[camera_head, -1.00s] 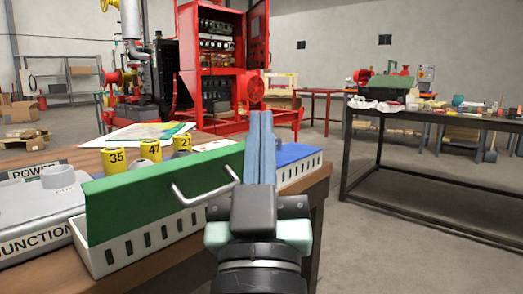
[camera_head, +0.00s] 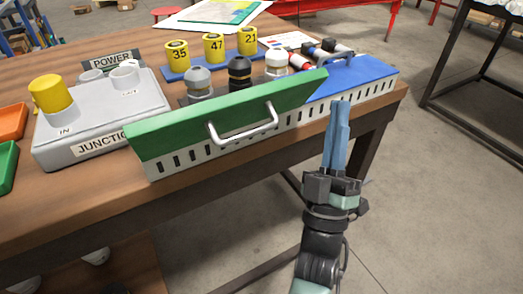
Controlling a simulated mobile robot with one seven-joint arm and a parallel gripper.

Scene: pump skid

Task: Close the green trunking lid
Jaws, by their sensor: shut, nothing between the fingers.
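The green trunking lid (camera_head: 190,128) stands tilted up along the left part of the white slotted trunking (camera_head: 195,160) at the table's front edge. A silver bar handle (camera_head: 245,132) is fixed on its front face. The blue lid (camera_head: 368,77) lies flat over the right part of the trunking. My gripper (camera_head: 340,106) is shut and empty, with its blue fingers pointing up. In the picture it is just right of the green lid and in front of the trunking; it appears apart from the handle. The inside of the trunking behind the green lid is hidden.
A grey junction box (camera_head: 95,115) with a yellow cap (camera_head: 50,94) stands left of the trunking. Yellow numbered caps (camera_head: 214,47) and grey and black glands (camera_head: 239,72) stand behind the lid. The wooden table (camera_head: 60,205) is bare at front left. Open floor lies to the right.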

